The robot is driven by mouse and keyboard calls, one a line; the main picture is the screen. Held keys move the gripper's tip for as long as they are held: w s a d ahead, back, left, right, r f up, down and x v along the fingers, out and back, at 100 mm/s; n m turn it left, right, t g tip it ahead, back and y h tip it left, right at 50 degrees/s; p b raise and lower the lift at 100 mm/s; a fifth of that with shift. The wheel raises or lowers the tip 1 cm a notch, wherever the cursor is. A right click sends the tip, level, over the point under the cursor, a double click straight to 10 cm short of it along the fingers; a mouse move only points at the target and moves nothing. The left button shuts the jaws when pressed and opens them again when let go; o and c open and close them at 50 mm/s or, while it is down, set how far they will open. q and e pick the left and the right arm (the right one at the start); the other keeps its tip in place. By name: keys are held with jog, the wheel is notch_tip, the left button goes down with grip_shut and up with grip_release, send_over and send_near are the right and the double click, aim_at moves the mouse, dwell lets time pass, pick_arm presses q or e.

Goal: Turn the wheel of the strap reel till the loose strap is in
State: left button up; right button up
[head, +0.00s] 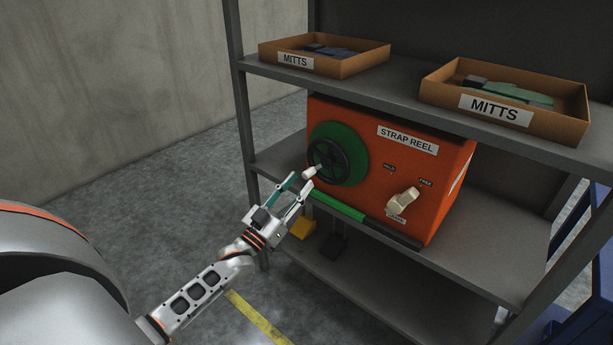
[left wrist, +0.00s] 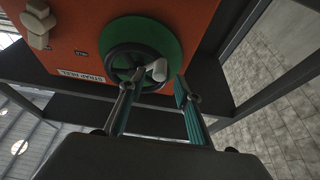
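The strap reel (head: 430,178) is an orange box on the middle shelf. Its dark spoked wheel (head: 325,159) sits before a green disc (head: 350,140) on the left of the front face. A pale crank knob (head: 310,173) sticks out from the wheel; it also shows in the left wrist view (left wrist: 157,70). A green strap (head: 338,207) lies along the reel's lower front edge. A cream lever (head: 404,202) is at the right, among small labels. My left gripper (head: 300,184) is open, its fingertips (left wrist: 156,87) close to the knob, apparently straddling it. Contact is unclear. My right gripper is out of view.
Two cardboard boxes labelled MITTS, left (head: 345,67) and right (head: 560,124), stand on the upper shelf (head: 400,108) above the reel. A shelf post (head: 240,110) rises left of the reel. A yellow block (head: 302,228) and a dark block (head: 333,246) sit low down.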

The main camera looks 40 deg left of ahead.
aim_at(305, 177)
pick_arm(q)
jog(key=shift+x, duration=2.05)
jog(key=shift+f, duration=0.1)
grip_shut()
